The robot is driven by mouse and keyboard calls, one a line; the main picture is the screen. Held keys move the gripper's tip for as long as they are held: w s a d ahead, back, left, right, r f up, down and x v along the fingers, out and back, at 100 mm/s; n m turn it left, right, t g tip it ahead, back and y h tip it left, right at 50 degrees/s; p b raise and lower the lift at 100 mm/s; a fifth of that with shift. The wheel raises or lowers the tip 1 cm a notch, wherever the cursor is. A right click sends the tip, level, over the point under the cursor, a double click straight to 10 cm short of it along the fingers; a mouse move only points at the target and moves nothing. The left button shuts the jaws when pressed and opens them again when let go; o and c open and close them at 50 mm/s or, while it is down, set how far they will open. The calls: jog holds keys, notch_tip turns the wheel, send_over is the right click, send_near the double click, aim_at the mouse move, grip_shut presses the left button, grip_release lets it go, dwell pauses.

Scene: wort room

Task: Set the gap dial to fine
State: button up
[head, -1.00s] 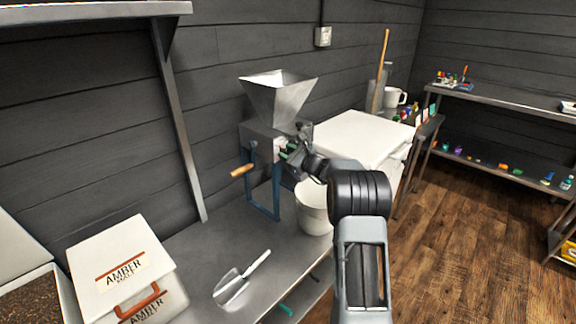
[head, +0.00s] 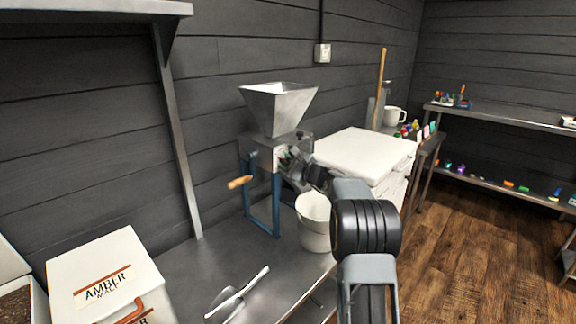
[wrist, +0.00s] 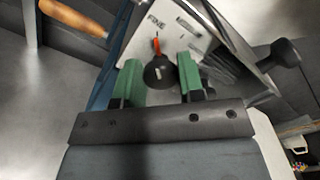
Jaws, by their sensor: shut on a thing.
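The grain mill (head: 262,155) stands on the metal bench with a steel hopper on top. Its gap dial (wrist: 160,73) is a black knob with an orange pointer on a light plate, seen in the wrist view. The pointer aims up in that picture, close to the word FINE (wrist: 156,21). My gripper (wrist: 159,76) has its green fingers on either side of the knob and is shut on it. In the head view my gripper (head: 287,157) is at the mill's right side, and my wrist hides the dial there.
A wooden crank handle (head: 240,182) sticks out at the mill's left. A white bucket (head: 315,232) stands below my wrist.

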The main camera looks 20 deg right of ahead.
jog(key=o, duration=0.9)
jog(key=v, duration=1.3)
jog(key=shift+s, duration=0.4)
jog(key=shift+r+p, duration=0.15)
jog(key=shift+p, duration=0.15)
jog(key=s+a+r+n+g+y+p, duration=0.1)
jog(key=s+a+r+n+g+p, duration=0.3)
jog(key=a, duration=0.5)
jog(key=s+a+r+n+g+p, duration=0.3)
jog(key=s+a+n+g+p, duration=0.25)
jog(key=a+p, duration=0.2)
jog(key=s+a+r+n+g+h+p, duration=0.1)
jog(key=s+n+h+p, duration=0.3)
jog(key=s, duration=0.5)
jog(key=s+a+r+n+g+h+p, duration=0.2)
jog(key=s+r+n+h+p, duration=0.2)
jog(key=s+n+p, duration=0.3)
jog(key=shift+s+n+h, duration=0.3)
jog(key=shift+s+n, duration=0.55)
jog(key=shift+s, duration=0.15)
